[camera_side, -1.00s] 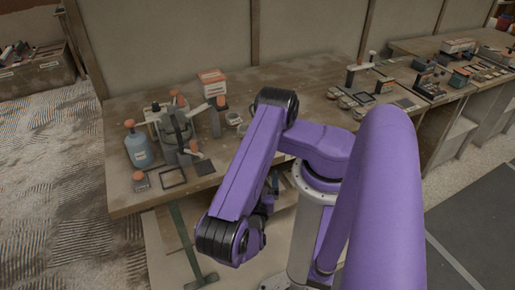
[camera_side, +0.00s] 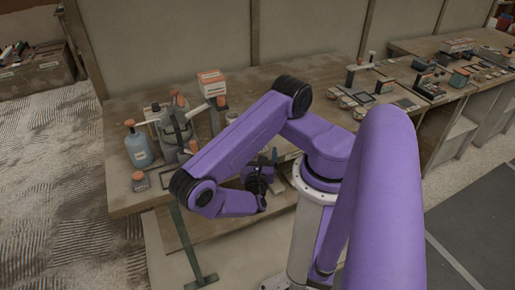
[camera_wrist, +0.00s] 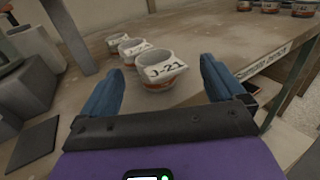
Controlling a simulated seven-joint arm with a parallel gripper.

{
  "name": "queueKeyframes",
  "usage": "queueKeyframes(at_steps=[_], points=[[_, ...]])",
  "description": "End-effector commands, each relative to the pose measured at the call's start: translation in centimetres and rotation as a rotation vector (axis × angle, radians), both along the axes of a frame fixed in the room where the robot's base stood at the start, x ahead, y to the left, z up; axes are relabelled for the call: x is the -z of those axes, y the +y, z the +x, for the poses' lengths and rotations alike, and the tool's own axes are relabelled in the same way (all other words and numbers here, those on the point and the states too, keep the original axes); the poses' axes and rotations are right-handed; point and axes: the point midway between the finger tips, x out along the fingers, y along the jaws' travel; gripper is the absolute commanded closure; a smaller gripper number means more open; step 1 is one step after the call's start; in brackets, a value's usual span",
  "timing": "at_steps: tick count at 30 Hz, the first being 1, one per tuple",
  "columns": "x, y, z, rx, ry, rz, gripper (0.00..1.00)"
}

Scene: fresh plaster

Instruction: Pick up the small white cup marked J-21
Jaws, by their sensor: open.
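The small white cup marked J-21 (camera_wrist: 161,70) stands upright on the bench in the wrist view, with a white label and an orange band. My gripper (camera_wrist: 158,82) is open, with one blue finger to the left of the cup and one to the right. The cup shows between the fingers, farther out; I cannot tell whether the fingers reach alongside it. In the side view my gripper (camera_side: 258,180) is small and partly hidden near the bench's front edge, and my arm hides the cup.
Two more labelled cups (camera_wrist: 125,43) stand in a row just behind J-21. Grey blocks (camera_wrist: 32,65) and a dark flat plate (camera_wrist: 33,144) lie to the left. The bench edge with a sign (camera_wrist: 262,60) is close on the right. A blue bottle (camera_side: 138,148) stands at the bench's left.

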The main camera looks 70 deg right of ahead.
Motion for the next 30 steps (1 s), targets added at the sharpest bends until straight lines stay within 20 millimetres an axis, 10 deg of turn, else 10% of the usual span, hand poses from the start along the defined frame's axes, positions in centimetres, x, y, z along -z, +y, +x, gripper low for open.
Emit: queueKeyframes(at_steps=[17,24,30], points=[[0.0,-2.4,0.8,-0.002,0.0,0.0,0.04],[0.0,-2.4,0.7,-0.001,0.0,0.0,0.76],[0.0,-2.4,0.7,-0.001,0.0,0.0,0.8]])
